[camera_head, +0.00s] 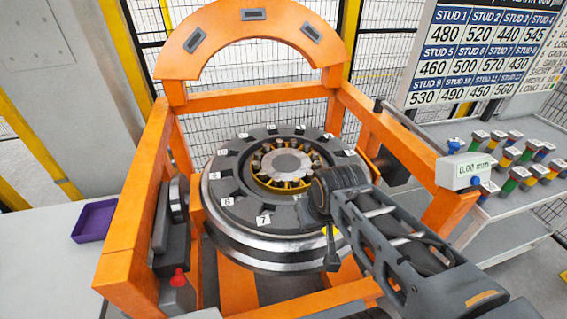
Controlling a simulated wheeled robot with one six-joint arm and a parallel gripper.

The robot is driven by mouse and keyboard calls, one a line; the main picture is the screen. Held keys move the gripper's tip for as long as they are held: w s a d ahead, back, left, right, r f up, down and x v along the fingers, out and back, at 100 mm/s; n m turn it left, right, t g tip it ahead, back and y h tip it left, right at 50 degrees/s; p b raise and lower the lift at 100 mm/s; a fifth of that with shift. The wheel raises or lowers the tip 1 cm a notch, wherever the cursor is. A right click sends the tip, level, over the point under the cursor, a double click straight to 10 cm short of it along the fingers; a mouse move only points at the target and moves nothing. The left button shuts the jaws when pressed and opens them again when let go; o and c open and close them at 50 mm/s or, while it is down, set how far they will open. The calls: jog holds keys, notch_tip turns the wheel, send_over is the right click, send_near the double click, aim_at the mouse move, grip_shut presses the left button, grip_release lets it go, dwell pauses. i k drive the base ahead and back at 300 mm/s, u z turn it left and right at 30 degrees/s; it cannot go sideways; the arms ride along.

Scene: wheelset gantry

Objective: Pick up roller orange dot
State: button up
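The bearing (284,165) sits at the centre of the dark wheel disc (230,212), with rollers in a yellow cage around a grey hub. I cannot make out an orange dot on any roller; the marks are too small to tell. My arm reaches in from the lower right. Its dark wrist is over the right front part of the disc, to the right of and nearer than the bearing. My gripper (331,258) seems to point down near the wheel's front right rim. Its fingers are too small and dark to show whether they are open or hold anything.
An orange gantry frame (130,215) surrounds the wheel, with an arch at the back. A purple tray (95,221) lies on the left table. Several coloured labelled pieces (510,155) stand on the right bench. A 0.00 mm gauge display (470,170) is at the frame's right.

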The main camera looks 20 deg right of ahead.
aim_at(296, 180)
jog(key=k, duration=0.75)
jog(key=z, duration=0.4)
jog(key=i, duration=0.4)
jog(key=u, duration=1.75)
